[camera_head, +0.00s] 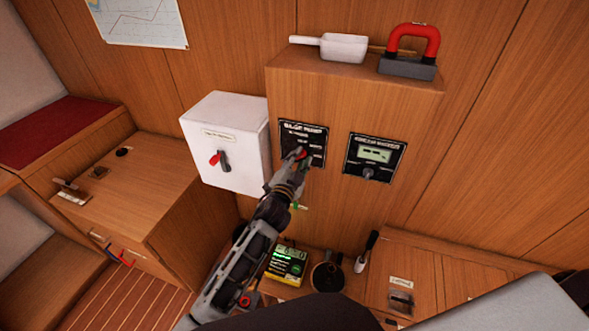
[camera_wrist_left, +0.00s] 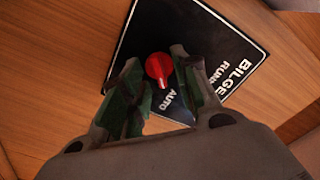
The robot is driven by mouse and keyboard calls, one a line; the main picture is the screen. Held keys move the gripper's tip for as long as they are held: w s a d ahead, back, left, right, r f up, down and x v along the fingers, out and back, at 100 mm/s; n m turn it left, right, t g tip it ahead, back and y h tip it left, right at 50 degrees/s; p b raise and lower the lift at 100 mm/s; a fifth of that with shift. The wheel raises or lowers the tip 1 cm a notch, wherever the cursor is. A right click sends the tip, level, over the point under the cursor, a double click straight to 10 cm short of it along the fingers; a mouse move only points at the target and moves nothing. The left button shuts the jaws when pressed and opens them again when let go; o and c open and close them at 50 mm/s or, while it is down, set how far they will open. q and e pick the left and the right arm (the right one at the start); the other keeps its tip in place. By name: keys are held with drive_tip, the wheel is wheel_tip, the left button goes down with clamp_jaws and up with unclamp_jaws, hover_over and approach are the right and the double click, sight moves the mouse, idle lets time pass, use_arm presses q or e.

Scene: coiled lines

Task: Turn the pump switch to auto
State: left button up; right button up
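The bilge pump panel (camera_head: 317,133) is a black plate with white lettering on the wooden cabinet. It also shows in the left wrist view (camera_wrist_left: 225,28), with the words BILGE and AUTO readable. Its red rotary switch (camera_wrist_left: 158,68) has a pale pointer line directed toward the AUTO side. My left gripper (camera_head: 298,156) is at the panel and covers part of it in the head view. In the left wrist view its fingers (camera_wrist_left: 156,80) are apart, one on each side of the red switch. I cannot tell whether they touch it. My right gripper is not in view.
A white box (camera_head: 222,110) with a red-handled switch is left of the panel. A second black panel (camera_head: 374,157) with a display and knob is to the right. A scoop (camera_head: 343,47) and a red-handled block (camera_head: 408,66) sit on the cabinet top. A yellow meter (camera_head: 287,262) stands below.

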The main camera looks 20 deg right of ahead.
use_arm(q)
drive_tip(key=v, duration=1.2)
idle(0.4)
drive_tip(key=shift+d, duration=0.1)
idle(0.5)
